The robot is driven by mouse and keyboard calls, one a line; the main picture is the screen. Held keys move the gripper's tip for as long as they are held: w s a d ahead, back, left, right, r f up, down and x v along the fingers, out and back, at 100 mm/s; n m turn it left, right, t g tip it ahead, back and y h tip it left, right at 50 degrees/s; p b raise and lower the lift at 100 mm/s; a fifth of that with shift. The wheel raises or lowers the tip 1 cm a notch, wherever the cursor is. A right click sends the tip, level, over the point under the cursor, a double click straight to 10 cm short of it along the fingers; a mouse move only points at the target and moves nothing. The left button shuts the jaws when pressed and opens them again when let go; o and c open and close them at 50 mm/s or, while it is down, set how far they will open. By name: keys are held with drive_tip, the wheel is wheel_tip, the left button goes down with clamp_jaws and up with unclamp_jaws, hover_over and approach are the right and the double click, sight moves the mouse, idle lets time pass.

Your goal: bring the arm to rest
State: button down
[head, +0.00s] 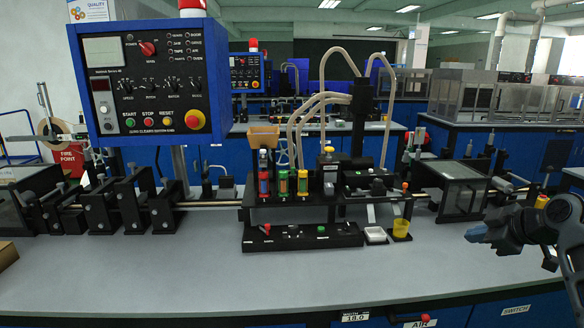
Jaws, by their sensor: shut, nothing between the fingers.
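My gripper (474,235) is at the right side of the head view, over the right part of the grey bench (300,275). Its fingers point left and are shut, with nothing held. My dark arm runs from it to the right edge of the picture. The gripper appears apart from the machine (300,212) in the middle of the bench. A pale reel (52,132) stands at the far left.
A blue control box (148,82) rises at the left. The front bench strip is mostly clear.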

drive_tip(key=s+a+f+m+t, duration=0.1)
drive_tip(key=s+a+f+m, duration=0.1)
drive_tip(key=s+a+f, duration=0.45)
drive_tip(key=s+a+f+m, duration=0.2)
drive_tip(key=s+a+f, duration=0.2)
drive_tip(key=a+f, duration=0.4)
drive_tip(key=s+a+f+m+t+h, duration=0.1)
drive_tip(key=s+a+f+m, duration=0.15)
drive_tip(key=s, duration=0.55)
drive_tip(key=s+a+f+m+h, duration=0.1)
drive_tip(key=s+a+f, duration=0.2)
drive_tip(key=s, duration=0.4)
drive_tip(key=s+a+r+m+t+h, duration=0.1)
drive_tip(key=s+a+r, duration=0.1)
drive_tip(key=s, duration=0.7)
drive_tip(key=s+a+r+m, duration=0.1)
drive_tip(key=s+r, duration=0.1)
drive_tip(key=s, duration=0.6)
drive_tip(key=s+r+t+y, duration=0.1)
drive_tip(key=s+r+t, duration=0.1)
drive_tip(key=s+r, duration=1)
drive_tip(key=shift+s+a+r, duration=0.15)
drive_tip(key=shift+s+r, duration=0.05)
drive_tip(key=shift+s, duration=0.5)
